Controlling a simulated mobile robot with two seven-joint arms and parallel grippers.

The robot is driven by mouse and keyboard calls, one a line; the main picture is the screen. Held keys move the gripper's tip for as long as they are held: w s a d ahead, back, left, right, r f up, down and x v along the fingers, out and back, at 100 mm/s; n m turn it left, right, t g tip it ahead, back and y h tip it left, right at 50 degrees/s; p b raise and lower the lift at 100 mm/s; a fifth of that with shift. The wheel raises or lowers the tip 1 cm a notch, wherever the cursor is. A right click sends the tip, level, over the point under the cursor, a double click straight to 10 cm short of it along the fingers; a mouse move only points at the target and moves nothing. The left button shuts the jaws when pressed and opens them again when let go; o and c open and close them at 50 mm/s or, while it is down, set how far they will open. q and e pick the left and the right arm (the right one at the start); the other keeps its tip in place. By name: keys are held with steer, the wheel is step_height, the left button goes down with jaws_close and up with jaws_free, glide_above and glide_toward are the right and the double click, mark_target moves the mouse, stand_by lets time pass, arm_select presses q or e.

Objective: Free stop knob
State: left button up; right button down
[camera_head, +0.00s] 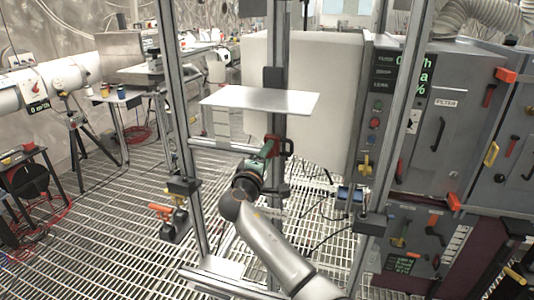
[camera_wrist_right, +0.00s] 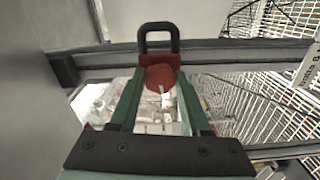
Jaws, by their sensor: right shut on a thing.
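The red stop knob (camera_head: 286,146) sits on an upright metal rail (camera_head: 278,175), below a flat pale plate (camera_head: 259,99). My right gripper (camera_head: 269,148), with green fingers, reaches up to it from below and is shut on it. In the right wrist view, the red knob (camera_wrist_right: 159,76) lies between the tips of the two green fingers (camera_wrist_right: 158,84). A black loop handle (camera_wrist_right: 158,38) stands just beyond the knob. The fingers hide part of the knob. My left gripper is not in view.
Upright frame posts (camera_head: 180,130) stand on both sides of my arm. A large white box (camera_head: 325,100) is behind the rail. A control panel (camera_head: 375,115) and grey cabinets (camera_head: 440,135) are at the right. The floor is open metal grating.

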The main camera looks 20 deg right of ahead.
steer(key=shift+r, duration=0.1)
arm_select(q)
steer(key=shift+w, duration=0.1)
arm_select(e)
steer(key=shift+c, duration=1.8)
jaws_free()
